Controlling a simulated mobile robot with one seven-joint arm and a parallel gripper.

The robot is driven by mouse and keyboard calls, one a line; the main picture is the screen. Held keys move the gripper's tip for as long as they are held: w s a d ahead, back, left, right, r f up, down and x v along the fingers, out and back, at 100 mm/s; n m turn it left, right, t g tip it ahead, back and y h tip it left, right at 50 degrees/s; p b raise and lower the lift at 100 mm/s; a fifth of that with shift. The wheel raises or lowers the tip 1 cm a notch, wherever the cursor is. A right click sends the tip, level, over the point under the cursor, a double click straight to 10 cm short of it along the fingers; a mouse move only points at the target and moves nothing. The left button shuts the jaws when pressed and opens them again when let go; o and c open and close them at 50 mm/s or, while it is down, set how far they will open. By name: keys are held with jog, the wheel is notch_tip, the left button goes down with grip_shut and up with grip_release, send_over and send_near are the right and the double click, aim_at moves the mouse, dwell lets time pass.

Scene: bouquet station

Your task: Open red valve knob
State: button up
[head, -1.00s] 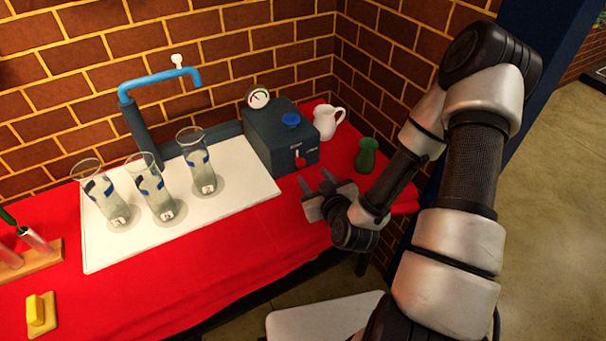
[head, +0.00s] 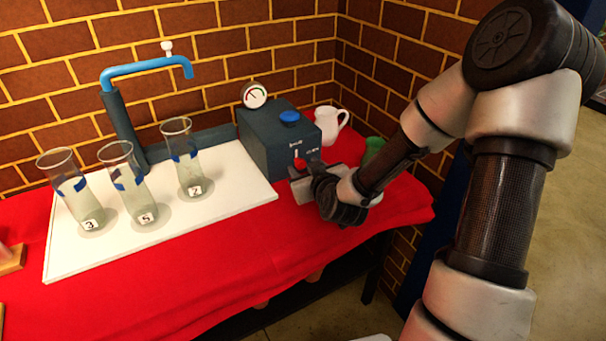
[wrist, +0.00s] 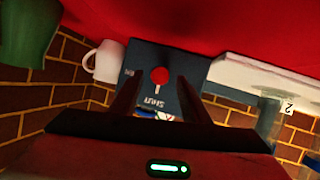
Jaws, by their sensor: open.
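The red valve knob (head: 299,163) is on the front face of the dark blue-grey box (head: 262,150). In the wrist view the knob (wrist: 159,76) shows as a red disc with a pale line by it and the label "SHUT", which appears upside down. My gripper (head: 305,172) is right in front of the box face. In the wrist view my gripper (wrist: 155,95) is open, with a finger on each side of the knob's line and the knob just beyond the tips. I cannot tell whether the fingers touch the box. Nothing is held.
A blue knob (head: 289,117) and a gauge (head: 255,95) top the box. Several glass cylinders, one numbered 5 (head: 127,184), stand on the white board (head: 210,219) to the left, below a blue spout (head: 150,67).

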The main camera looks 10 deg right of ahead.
jog(key=shift+x, duration=1.05)
jog(key=c, duration=1)
